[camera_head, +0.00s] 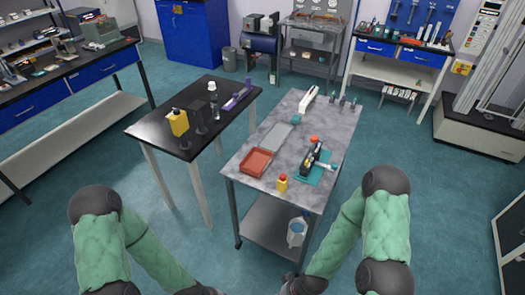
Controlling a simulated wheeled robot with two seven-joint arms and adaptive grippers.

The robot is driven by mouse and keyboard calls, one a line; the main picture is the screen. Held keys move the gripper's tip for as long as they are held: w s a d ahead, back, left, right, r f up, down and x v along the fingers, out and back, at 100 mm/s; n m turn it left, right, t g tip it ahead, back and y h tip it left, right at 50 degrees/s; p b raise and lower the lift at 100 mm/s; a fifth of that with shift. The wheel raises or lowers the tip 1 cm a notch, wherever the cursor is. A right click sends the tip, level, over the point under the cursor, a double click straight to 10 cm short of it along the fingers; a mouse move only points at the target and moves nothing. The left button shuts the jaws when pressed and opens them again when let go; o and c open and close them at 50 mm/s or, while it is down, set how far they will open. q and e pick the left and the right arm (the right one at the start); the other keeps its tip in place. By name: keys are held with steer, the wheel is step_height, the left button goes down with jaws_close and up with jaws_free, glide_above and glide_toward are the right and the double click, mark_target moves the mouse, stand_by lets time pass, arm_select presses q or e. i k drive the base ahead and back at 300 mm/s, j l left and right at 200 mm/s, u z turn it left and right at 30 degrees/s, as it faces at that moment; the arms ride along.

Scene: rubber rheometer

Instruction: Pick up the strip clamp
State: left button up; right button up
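I cannot tell for sure which object is the strip clamp. A long white clamp-like piece (309,99) lies at the back of the grey marbled table, and a black device with an orange top (312,155) stands on a teal mat (322,172) at its right side. My two green-sleeved arms come in from the bottom left and bottom right. Their wrists run down to the bottom edge, short of the grey table.
The grey table (245,184) also holds a red tray (256,162), a grey tray (275,137), a yellow bottle (282,183) and several small dark pieces. A black table (150,127) to the left carries a yellow container (178,122) and a purple piece (237,99). The foreground floor is clear.

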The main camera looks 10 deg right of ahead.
mark_target(304, 170)
steer(key=l+u, duration=0.4)
steer(key=i+l+u, duration=0.1)
steer(key=u, duration=0.3)
steer(key=l+u, duration=0.45)
steer(key=k+l+u, duration=0.1)
steer(key=u, duration=0.3)
steer(key=l, duration=0.1)
